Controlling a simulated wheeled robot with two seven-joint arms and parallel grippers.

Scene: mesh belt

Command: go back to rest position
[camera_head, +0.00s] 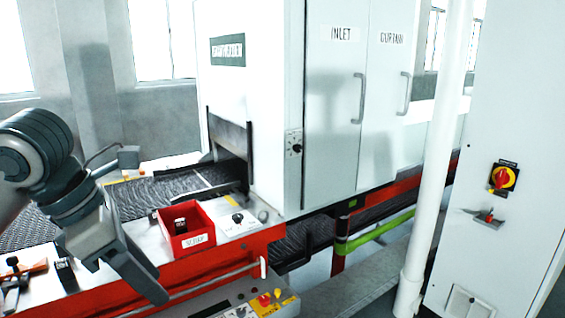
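My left arm comes in from the left edge, and its gripper (128,272) hangs over the red-fronted ledge beside the mesh belt (135,197). A dark finger points down and right, in front of the ledge. I see nothing held in it, but the angle hides whether the fingers are apart. My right gripper is out of view.
A red open bin (188,241) with a small dark item inside stands on the ledge right of my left gripper. A white cabinet (228,97) encloses the belt's far end. A white pole (436,170) and grey panel (505,130) stand at right.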

